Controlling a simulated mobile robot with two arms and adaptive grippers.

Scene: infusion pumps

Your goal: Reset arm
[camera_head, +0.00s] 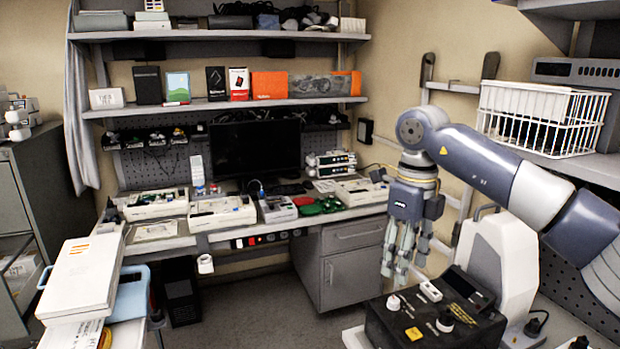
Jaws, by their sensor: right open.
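My right arm comes in from the right edge and bends down at its wrist. My right gripper (404,266) points downward with its fingers apart and nothing between them. It shows just above and behind a black box (430,326) with knobs and a yellow label, in front of the grey cabinet; whether it touches the box I cannot tell, but it looks apart. My left arm and gripper are not in view.
A white device (496,262) stands close to the right gripper. A white wire basket (545,118) sits on the right shelf. The workbench (330,216) holds several opened devices and a dark monitor (255,152). White cases (82,278) are stacked at left. The middle floor (255,318) is clear.

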